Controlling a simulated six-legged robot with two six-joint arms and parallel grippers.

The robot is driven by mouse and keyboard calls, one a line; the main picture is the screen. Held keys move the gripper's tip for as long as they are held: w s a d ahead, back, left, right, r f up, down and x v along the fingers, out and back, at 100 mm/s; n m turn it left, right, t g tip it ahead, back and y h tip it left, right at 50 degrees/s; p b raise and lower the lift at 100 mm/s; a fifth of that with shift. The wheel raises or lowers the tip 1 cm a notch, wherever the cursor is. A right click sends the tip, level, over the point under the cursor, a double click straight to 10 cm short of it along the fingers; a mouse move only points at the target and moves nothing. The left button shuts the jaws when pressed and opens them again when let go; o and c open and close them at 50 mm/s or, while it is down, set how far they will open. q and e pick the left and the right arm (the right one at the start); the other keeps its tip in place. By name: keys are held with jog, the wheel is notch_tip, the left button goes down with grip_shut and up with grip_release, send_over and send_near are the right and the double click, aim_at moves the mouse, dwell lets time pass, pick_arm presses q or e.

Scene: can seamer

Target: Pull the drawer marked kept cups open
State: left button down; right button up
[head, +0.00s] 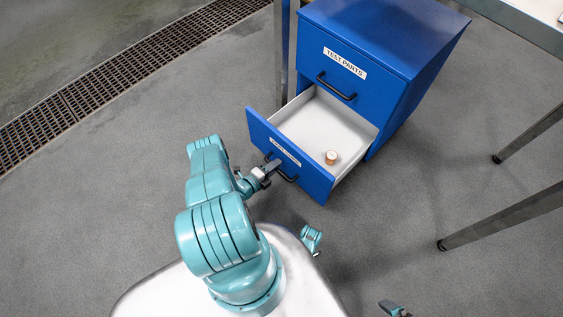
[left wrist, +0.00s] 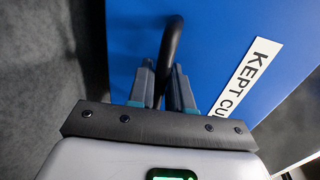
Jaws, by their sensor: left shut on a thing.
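The kept cups drawer (head: 262,135) is the lower drawer of a blue cabinet, and it stands open towards me. Its white label (left wrist: 248,76) reads "KEPT CU" in the left wrist view, with the rest cut off. The black drawer handle (head: 291,179) also shows in the left wrist view (left wrist: 172,38). My left gripper (head: 271,167) is shut on the handle, with a finger on each side of it in the left wrist view (left wrist: 166,85). A small copper-coloured cup (head: 331,157) lies inside the drawer near its right side.
The upper drawer (head: 318,62), labelled "TEST PARTS", is shut. Metal table legs (head: 500,218) stand to the right, and another leg stands behind the cabinet's left side. A floor grate (head: 100,77) runs at the upper left. The floor left of the drawer is clear.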

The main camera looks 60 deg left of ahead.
pick_arm(q)
jog(key=shift+s+d, duration=0.1)
jog(key=shift+s, duration=0.2)
pick_arm(e)
jog(key=shift+a, duration=0.15)
pick_arm(q)
jog(key=c, duration=1.2)
grip_release()
